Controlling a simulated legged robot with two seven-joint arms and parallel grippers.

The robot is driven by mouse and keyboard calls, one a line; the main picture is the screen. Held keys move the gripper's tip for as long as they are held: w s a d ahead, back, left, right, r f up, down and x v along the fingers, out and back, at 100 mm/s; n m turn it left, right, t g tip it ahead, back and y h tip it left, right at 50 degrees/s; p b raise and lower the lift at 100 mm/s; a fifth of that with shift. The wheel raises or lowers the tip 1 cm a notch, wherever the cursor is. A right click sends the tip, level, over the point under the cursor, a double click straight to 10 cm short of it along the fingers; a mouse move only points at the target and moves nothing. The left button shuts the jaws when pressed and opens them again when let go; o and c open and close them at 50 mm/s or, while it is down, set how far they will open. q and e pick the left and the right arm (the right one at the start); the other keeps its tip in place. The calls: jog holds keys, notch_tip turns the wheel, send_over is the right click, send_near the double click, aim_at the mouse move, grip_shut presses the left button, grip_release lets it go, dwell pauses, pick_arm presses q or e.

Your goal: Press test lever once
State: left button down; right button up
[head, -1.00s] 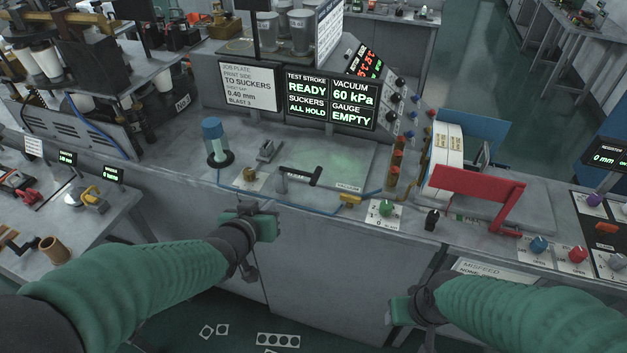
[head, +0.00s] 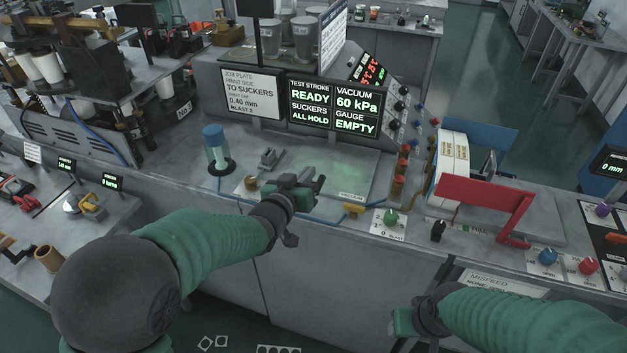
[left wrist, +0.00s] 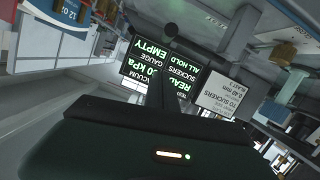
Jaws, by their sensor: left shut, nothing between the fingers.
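My left gripper (head: 298,184) is shut and empty, over the front edge of the pale test plate (head: 345,168). It covers the spot where the black test lever stood in the earlier head view, so the lever is mostly hidden there. In the left wrist view a dark upright bar (left wrist: 155,85), probably the lever, stands just beyond the gripper. I cannot tell whether they touch. The test stroke screen (head: 310,105) reads READY and ALL HOLD; the vacuum screen (head: 356,111) reads 60 kPa and EMPTY. My right gripper (head: 405,321) hangs low in front of the bench; its fingers are unclear.
A blue-capped cylinder (head: 216,148) stands left of the plate, with a small grey clamp (head: 269,157) nearby. A green knob (head: 390,217) and a black knob (head: 438,230) sit at the front edge. A red bracket (head: 485,194) stands to the right.

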pick_arm(q)
jog(key=f, duration=0.1)
jog(key=w+d+f, duration=0.1)
jog(key=w+f, duration=0.1)
jog(key=shift+w+d+f, duration=0.1)
jog(key=shift+d+f, duration=0.05)
jog(key=shift+d, duration=0.15)
jog(key=shift+d+f, duration=0.1)
jog(key=shift+f, duration=0.5)
jog(key=f+m+b, duration=0.1)
jog(key=f+b, duration=0.1)
jog(key=b, duration=0.1)
jog(key=f+m+y+b, duration=0.1)
jog(key=f+m+b, duration=0.1)
jog(key=f+b, duration=0.1)
jog(key=shift+s+d+f+b, duration=0.1)
jog(key=shift+s+b, duration=0.1)
jog(key=shift+b, duration=0.25)
jog(key=shift+s, duration=0.1)
